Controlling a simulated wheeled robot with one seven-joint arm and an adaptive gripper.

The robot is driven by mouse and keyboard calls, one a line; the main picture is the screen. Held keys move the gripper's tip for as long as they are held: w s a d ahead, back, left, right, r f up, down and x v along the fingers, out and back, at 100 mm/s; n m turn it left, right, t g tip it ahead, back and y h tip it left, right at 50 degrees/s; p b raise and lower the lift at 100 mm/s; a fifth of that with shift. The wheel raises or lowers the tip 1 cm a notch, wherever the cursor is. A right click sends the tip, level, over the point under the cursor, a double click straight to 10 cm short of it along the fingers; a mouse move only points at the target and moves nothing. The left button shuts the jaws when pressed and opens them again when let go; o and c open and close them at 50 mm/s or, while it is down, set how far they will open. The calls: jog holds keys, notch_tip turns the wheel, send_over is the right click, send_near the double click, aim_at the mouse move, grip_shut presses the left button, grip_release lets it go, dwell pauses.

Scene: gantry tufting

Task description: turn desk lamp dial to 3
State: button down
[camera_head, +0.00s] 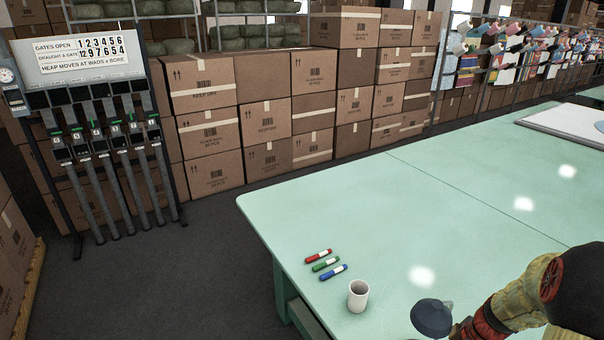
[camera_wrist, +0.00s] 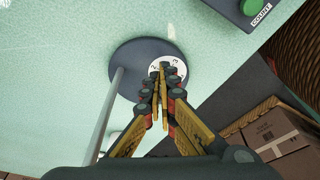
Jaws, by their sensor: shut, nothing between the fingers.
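The desk lamp shows as a dark shade (camera_head: 432,317) at the bottom of the head view. In the wrist view its round dark base (camera_wrist: 128,62) stands on the green table, with a grey pole rising from it. A white dial face (camera_wrist: 181,68) with small dark numerals sits at the base's right side. My gripper (camera_wrist: 162,68) is shut with its fingertips over the dial and hides much of it. I cannot tell whether the tips touch the dial, or which number it is set to.
The green table (camera_head: 400,220) carries a white mug (camera_head: 358,295) and red (camera_head: 318,256), green (camera_head: 326,264) and blue (camera_head: 334,272) markers. A green button (camera_wrist: 253,7) on a grey box is near the lamp. Cardboard boxes (camera_wrist: 272,134) show beyond the table edge.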

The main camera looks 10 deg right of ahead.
jog(key=shift+s+d+b+x, duration=0.1)
jog(key=shift+d+b+x, duration=0.05)
jog(key=shift+b+x, duration=0.6)
jog(key=shift+s+d+b+x, duration=0.1)
jog(key=shift+d+b+x, duration=0.05)
jog(key=shift+b+x, duration=0.55)
jog(key=shift+a+f, duration=0.1)
jog(key=shift+f, duration=0.1)
jog(key=shift+s+a+f, duration=0.1)
jog(key=shift+s+f, duration=0.05)
jog(key=shift+s, duration=0.05)
jog(key=shift+s+a+f+b, duration=0.15)
jog(key=shift+s+a+b, duration=0.25)
jog(key=shift+b, duration=0.55)
jog(key=shift+s+a+r+b, duration=0.25)
jog(key=shift+s+r+b, duration=0.1)
jog(key=shift+b, duration=0.65)
jog(key=shift+s+d, duration=0.1)
jog(key=shift+s+d, duration=0.15)
jog(key=shift+s, duration=0.05)
jog(key=a+p+v, duration=0.1)
jog(key=p+v, duration=0.2)
jog(key=v, duration=0.2)
jog(key=shift+w+r, duration=0.35)
jog(key=shift+r, duration=0.25)
